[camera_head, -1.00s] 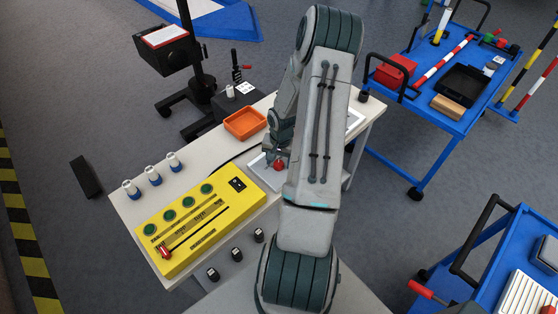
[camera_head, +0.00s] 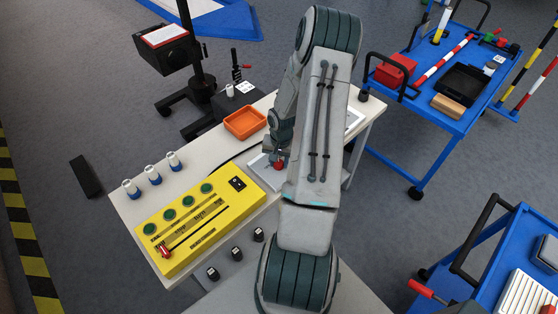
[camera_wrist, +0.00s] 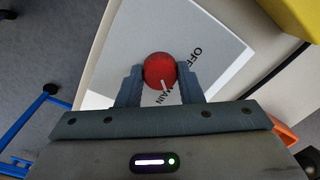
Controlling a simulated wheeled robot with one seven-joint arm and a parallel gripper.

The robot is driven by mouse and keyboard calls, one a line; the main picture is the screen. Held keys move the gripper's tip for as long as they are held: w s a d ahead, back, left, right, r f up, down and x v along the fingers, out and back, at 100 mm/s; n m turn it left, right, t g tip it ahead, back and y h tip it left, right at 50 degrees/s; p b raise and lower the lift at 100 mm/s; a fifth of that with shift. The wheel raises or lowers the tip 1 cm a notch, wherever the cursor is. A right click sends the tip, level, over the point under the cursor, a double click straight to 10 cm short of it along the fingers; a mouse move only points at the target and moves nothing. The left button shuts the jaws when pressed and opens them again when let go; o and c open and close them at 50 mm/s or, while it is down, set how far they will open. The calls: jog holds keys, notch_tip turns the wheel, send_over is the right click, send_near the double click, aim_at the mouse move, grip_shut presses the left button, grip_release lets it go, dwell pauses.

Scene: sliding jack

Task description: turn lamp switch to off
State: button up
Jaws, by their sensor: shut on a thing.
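A red round knob (camera_wrist: 160,70) sits on a grey panel (camera_wrist: 225,62) marked "OFF" and "MAIN" in the wrist view. A white pointer line on the knob points toward the lower right, near the "MAIN" lettering. My gripper (camera_wrist: 160,82) is shut on the knob, one finger on each side. In the head view the red knob (camera_head: 278,165) shows small on the grey panel (camera_head: 262,172), beside my arm. My gripper is partly hidden there by the arm. A yellow box (camera_head: 205,218) with several green buttons, a black rocker switch and a red-handled slider lies left of the panel.
An orange tray (camera_head: 245,123) stands behind the panel on the white table (camera_head: 130,212). Several small jars line the table's left edge. Blue carts (camera_head: 430,95) stand at the right, apart from the table.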

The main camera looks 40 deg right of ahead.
jog(key=n, duration=0.4)
jog(key=n+b, duration=0.1)
jog(key=n, duration=0.3)
jog(key=shift+n, duration=0.3)
jog(key=n, duration=0.4)
jog(key=shift+w+g, duration=0.1)
jog(key=shift+g, duration=0.2)
jog(key=shift+n, duration=2.3)
jog(key=o, duration=1)
